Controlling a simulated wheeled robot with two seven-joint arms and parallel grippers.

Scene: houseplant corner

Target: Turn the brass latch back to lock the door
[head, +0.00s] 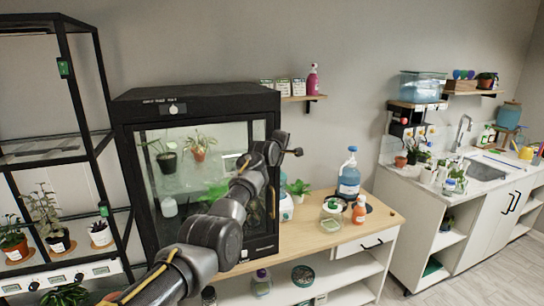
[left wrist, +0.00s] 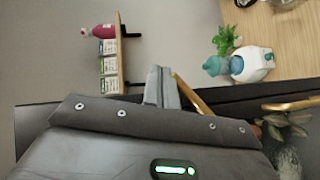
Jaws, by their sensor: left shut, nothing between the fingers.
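The plant cabinet (head: 188,100) is black with a glass front door (head: 180,188), which appears closed. My left arm crosses in front of the door, and my left gripper (head: 291,150) is at the cabinet's right edge. In the left wrist view its fingers (left wrist: 162,78) are shut together and empty. A brass bar (left wrist: 194,97) is close beside the fingers; I cannot tell if they touch. A second brass piece (left wrist: 292,104) lies farther right. Which one is the latch is unclear. In the head view the latch is hidden behind my arm. My right gripper is not in view.
Right of the cabinet is a wooden counter (head: 330,236) with a blue jug (head: 349,176), an orange bottle (head: 359,211) and a jar (head: 331,215). A small wall shelf (head: 303,98) holds a pink bottle (head: 313,79). A black plant rack (head: 75,150) stands at left.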

